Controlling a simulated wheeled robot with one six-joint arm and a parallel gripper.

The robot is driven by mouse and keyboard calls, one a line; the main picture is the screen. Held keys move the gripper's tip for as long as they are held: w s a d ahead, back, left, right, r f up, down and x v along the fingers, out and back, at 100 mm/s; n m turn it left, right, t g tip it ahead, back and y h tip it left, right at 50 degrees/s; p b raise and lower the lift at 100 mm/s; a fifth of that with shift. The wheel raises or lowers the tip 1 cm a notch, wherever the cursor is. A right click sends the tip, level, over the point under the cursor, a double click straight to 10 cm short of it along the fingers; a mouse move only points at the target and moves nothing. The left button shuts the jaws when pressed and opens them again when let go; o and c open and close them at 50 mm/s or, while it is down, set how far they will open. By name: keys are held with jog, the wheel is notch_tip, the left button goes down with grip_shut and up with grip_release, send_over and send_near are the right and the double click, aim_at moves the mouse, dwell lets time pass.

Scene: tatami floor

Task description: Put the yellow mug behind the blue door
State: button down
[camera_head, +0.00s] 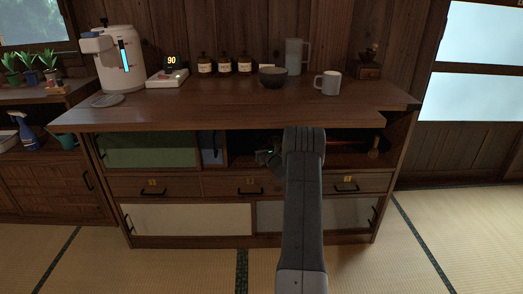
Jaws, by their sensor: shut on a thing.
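The blue door (212,147) is a panel in the upper row of the wooden cabinet, at the right edge of the green door (150,150). Only a narrow strip of it shows, with a dark handle. To its right the compartment is open and dark. My arm reaches up to this opening, and my gripper (266,158) is at its left part, under the worktop edge. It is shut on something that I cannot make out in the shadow. I see no yellow mug. A grey-white mug (328,83) stands on the worktop.
The worktop (220,108) overhangs the opening. On it stand a water boiler (121,60), a scale (167,78), several jars, a dark bowl (273,77), a jug (296,56) and a grinder (368,66). A dark rod with a brass end (373,153) lies inside the opening's right. Drawers lie below.

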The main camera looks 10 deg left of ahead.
jog(key=shift+f, duration=0.1)
jog(key=c, duration=1.6)
grip_release()
jog(key=shift+r, duration=0.2)
jog(key=shift+s+d, duration=0.15)
jog(key=p+v, duration=0.2)
jog(key=v, duration=0.9)
jog(key=shift+s+d, duration=0.15)
jog(key=shift+s, duration=0.2)
